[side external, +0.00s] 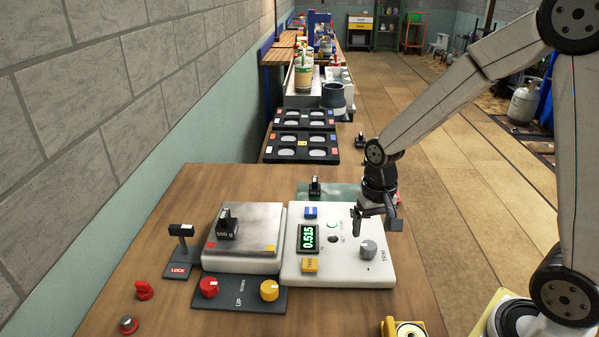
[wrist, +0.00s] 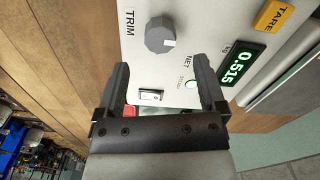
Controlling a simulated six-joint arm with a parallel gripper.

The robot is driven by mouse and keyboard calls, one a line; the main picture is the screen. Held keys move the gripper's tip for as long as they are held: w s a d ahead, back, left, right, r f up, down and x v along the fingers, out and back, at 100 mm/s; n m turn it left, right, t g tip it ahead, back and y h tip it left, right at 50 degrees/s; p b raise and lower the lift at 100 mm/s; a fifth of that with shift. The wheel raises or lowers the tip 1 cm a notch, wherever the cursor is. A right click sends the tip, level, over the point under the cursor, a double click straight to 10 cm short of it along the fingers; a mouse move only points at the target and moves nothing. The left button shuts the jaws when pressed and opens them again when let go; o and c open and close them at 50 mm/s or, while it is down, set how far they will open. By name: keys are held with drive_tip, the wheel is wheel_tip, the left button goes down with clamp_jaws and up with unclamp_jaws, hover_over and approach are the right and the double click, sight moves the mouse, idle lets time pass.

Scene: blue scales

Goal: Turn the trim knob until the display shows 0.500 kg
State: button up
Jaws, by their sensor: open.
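The grey trim knob (side external: 368,249) sits on the white scale panel (side external: 345,272), near its right side. In the wrist view the knob (wrist: 160,35) is just beyond the fingertips, beside the TRIM label. The display (side external: 307,237) is lit green and reads 0.515; it also shows in the wrist view (wrist: 237,63). My gripper (side external: 375,222) is above the panel, behind the knob in the side view, with its fingers apart and empty. In the wrist view my gripper (wrist: 160,75) has a clear gap between its fingers. The knob is not between them.
A 500 g weight (side external: 228,229) stands on the weighing plate (side external: 262,222). An orange TARE button (side external: 310,265) and a blue button (side external: 310,212) flank the display. A LOCK lever (side external: 181,240), red knob (side external: 209,287) and yellow knob (side external: 269,290) are at the left and front.

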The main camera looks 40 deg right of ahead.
sight(369, 245)
drive_tip(key=shift+f, duration=2.9)
clamp_jaws()
